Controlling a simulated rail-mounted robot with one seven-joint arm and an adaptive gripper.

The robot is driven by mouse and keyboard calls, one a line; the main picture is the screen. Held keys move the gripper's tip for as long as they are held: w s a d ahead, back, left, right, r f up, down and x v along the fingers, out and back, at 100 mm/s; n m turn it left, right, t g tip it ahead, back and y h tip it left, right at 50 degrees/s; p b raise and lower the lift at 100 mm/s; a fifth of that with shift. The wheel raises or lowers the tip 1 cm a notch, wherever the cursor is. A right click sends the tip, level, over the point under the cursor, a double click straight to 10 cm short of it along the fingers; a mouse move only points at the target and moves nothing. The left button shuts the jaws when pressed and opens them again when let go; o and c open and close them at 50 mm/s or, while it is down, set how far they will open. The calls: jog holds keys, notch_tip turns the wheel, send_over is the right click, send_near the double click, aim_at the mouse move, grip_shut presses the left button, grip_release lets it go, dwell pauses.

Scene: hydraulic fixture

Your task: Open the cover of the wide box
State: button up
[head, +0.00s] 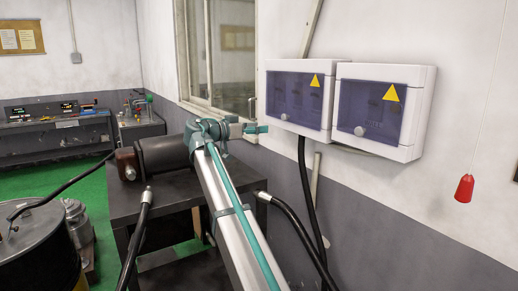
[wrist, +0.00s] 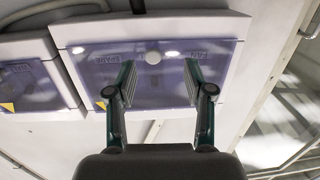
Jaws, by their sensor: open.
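Two white wall boxes with see-through purple covers hang side by side in the head view, a left one (head: 328,92) and a right one (head: 428,108). I cannot tell for sure which is the wide box. Each cover has a yellow triangle and a pale round knob. Both covers look shut. My gripper (head: 258,117) is open and empty in front of the left box, near its knob (head: 284,117). In the wrist view that cover (wrist: 150,92) is upside down, and its knob (wrist: 153,57) shows between and beyond the fingers of my gripper (wrist: 160,84).
The right box also shows, partly cut off, at the left of the wrist view (wrist: 35,78). A window (head: 228,50) is left of the boxes. A dark bench (head: 150,195) and black hoses (head: 300,235) lie below. A red pull handle (head: 464,188) hangs at the right.

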notch_tip(320, 180, down, 6)
jog(key=n+y, duration=0.2)
jog(key=n, duration=0.1)
jog(key=shift+d+f+n+p, duration=0.25)
jog(key=shift+d+n+p, duration=0.05)
jog(key=shift+d+p, duration=0.1)
